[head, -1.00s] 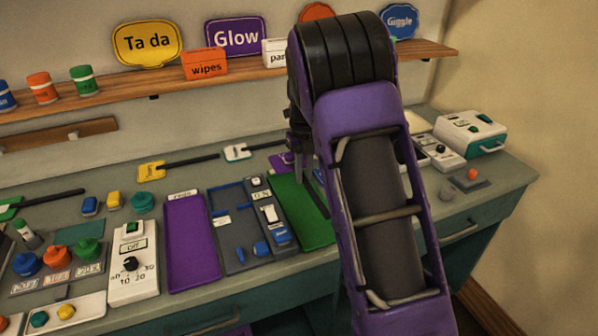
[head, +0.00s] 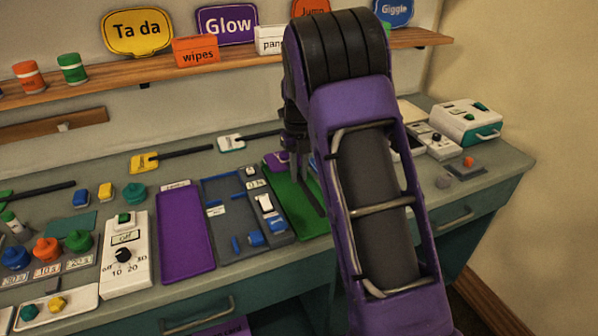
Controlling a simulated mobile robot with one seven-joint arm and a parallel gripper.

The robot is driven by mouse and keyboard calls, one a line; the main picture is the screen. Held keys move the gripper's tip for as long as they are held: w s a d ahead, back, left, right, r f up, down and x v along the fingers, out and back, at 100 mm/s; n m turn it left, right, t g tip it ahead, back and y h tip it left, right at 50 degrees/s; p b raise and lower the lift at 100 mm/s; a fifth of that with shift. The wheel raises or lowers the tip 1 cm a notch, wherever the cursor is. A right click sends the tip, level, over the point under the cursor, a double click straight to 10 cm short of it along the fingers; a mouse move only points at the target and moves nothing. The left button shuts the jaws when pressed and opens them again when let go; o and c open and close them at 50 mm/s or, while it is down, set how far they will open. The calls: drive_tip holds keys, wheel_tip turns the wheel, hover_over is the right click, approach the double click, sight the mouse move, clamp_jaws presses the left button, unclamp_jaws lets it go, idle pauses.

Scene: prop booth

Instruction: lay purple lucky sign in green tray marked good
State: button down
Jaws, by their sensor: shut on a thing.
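My gripper (head: 293,168) points down over the far end of the green tray (head: 294,214). It is shut on a purple paddle sign (head: 272,160) with a dark handle. The sign's face shows to the left of the fingers, and the handle slants down to the right over the tray. The word on the sign is too small to read, and my arm hides part of the area. I cannot tell whether the sign touches the tray. The tray's marking does not show.
A grey tray (head: 226,256) with blue and white items lies left of the green tray, and a purple tray (head: 183,232) beyond it. Yellow (head: 145,162) and white (head: 232,142) paddle signs lie behind. The shelf (head: 180,76) stands above. A white machine (head: 466,122) stands right.

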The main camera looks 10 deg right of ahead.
drive_tip(key=shift+f, duration=0.2)
drive_tip(key=shift+p, duration=0.4)
idle(0.3)
drive_tip(key=shift+f, duration=0.1)
idle(0.4)
drive_tip(key=shift+f+b, duration=0.4)
drive_tip(key=shift+f, duration=0.45)
drive_tip(key=shift+f, duration=1)
idle(2.1)
drive_tip(key=c, duration=0.6)
unclamp_jaws()
